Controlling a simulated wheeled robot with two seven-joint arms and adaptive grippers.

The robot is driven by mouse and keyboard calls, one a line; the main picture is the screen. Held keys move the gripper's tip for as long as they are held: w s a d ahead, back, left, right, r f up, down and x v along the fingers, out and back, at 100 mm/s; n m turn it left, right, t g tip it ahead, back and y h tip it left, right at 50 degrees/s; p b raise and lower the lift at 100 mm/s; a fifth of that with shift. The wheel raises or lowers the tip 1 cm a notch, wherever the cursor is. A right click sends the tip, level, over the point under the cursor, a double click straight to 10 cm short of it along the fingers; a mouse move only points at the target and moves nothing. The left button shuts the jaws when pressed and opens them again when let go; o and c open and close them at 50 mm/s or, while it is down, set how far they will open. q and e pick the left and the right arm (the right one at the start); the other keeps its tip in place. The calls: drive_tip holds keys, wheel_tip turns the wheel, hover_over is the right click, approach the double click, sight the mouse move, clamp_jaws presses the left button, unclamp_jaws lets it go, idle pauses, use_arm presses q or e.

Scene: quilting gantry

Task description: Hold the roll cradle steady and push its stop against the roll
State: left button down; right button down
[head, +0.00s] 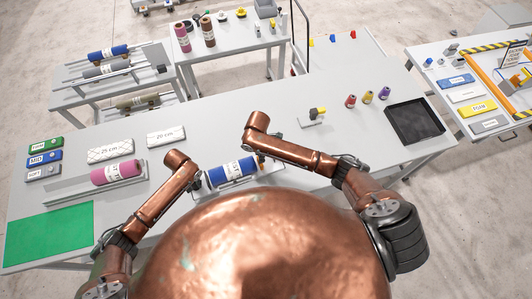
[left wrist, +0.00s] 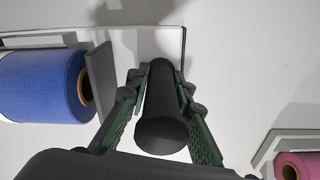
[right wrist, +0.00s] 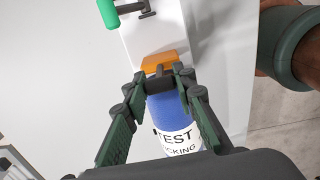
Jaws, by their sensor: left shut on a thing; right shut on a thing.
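The blue roll (head: 232,171) lies in the grey roll cradle (left wrist: 103,82), partly behind my own body in the head view. Its open brown core faces my left wrist camera. My left gripper (left wrist: 160,82) is shut on the cradle's thick black handle (left wrist: 161,122), beside the end plate. In the right wrist view the roll (right wrist: 166,108) carries a white label reading "TEST". An orange stop (right wrist: 160,64) sits beyond that end of the roll. My right gripper (right wrist: 164,79) is shut on the stop's small dark grip. The fingertips hide whether stop and roll touch.
A pink roll (head: 113,172) lies in another holder to the left. White packs (head: 110,149), coloured boxes (head: 44,157) and a green mat (head: 48,232) are on the left. Small spools (head: 367,97) and a black tray (head: 414,122) stand right.

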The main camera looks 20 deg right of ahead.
use_arm(q)
drive_tip(key=shift+s+f, duration=0.25)
use_arm(e)
drive_tip(key=a, duration=0.2)
drive_tip(key=shift+s+a, duration=0.15)
drive_tip(key=shift+a, duration=0.2)
drive_tip(key=c, duration=1.6)
unclamp_jaws()
drive_tip(key=shift+d, duration=0.1)
use_arm(q)
drive_tip(key=shift+a, duration=0.1)
use_arm(e)
wheel_tip(320, 180, up, 12)
use_arm(q)
drive_tip(key=c, duration=2)
unclamp_jaws()
drive_tip(key=shift+c, duration=0.2)
drive_tip(key=o, duration=0.4)
drive_tip(key=shift+w+r, duration=0.1)
drive_tip(key=shift+w, duration=0.15)
